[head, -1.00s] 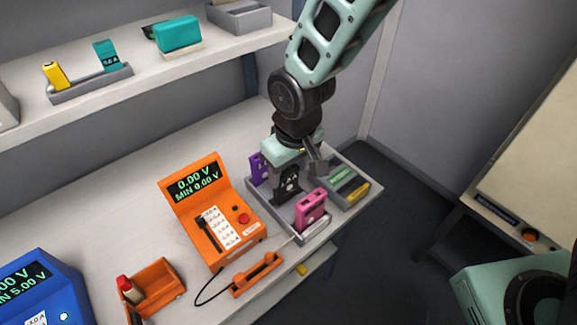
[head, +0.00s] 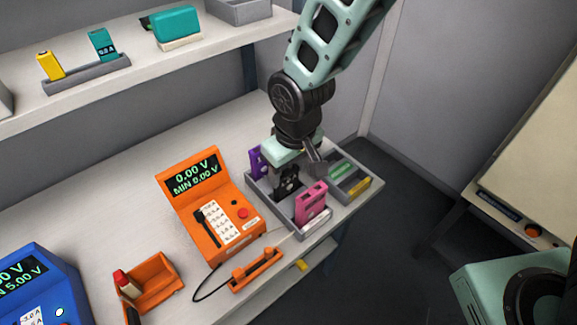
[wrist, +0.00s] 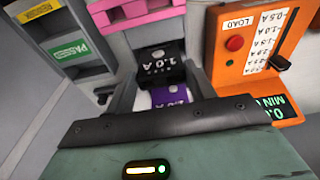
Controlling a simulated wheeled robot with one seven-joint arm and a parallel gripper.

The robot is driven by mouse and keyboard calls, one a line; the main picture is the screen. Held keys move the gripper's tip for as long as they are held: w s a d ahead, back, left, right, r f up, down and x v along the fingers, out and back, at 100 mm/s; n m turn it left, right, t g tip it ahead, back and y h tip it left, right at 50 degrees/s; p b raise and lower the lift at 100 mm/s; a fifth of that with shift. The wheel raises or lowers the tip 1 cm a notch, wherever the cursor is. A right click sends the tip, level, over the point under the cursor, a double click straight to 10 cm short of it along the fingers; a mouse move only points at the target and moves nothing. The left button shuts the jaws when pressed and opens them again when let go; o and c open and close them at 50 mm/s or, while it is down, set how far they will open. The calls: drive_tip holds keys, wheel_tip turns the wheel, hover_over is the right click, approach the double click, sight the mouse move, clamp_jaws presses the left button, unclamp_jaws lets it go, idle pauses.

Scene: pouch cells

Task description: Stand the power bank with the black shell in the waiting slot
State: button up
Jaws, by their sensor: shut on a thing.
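My gripper (head: 287,168) is shut on the black power bank (head: 285,183), which is upright at the grey tray (head: 318,233) on the bench. In the wrist view the black power bank (wrist: 161,66) shows a white "1.0 A" marking. The purple power bank (head: 256,163) stands behind it in the head view, and the pink one (head: 311,204) stands in front. I cannot tell whether the black power bank's base touches the tray floor. No slot is readable as the waiting slot; the gripper hides part of the tray.
An orange load tester (head: 240,218) stands left of the tray, close to it. The tray's right side has compartments with green (head: 341,170) and yellow (head: 358,187) labels. A shelf rack (head: 88,76) holds yellow and teal power banks. The bench behind the tester is clear.

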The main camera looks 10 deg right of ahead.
drive_tip(key=shift+f, duration=0.35)
drive_tip(key=o, duration=1.1)
drive_tip(key=shift+r, duration=0.1)
drive_tip(key=r, duration=0.5)
drive_tip(key=s+d+r, duration=0.1)
drive_tip(key=r, duration=0.5)
drive_tip(key=s+r+b, duration=0.1)
drive_tip(key=r, duration=0.5)
drive_tip(key=shift+d, duration=0.2)
drive_tip(key=shift+s, duration=0.1)
drive_tip(key=shift+n+g, duration=0.4)
drive_tip(key=shift+g, duration=0.3)
drive_tip(key=s+d+f, duration=0.1)
drive_tip(key=s+d, duration=0.2)
drive_tip(key=s, duration=0.2)
drive_tip(key=s+d+f, duration=0.1)
drive_tip(key=s+d, duration=0.1)
drive_tip(key=s, duration=0.3)
drive_tip(key=s+d+f, duration=0.2)
drive_tip(key=s+d, duration=0.1)
drive_tip(key=s, duration=0.2)
drive_tip(key=shift+s+d+f, duration=0.1)
drive_tip(key=shift+s+d, duration=0.2)
drive_tip(key=shift+d, duration=0.05)
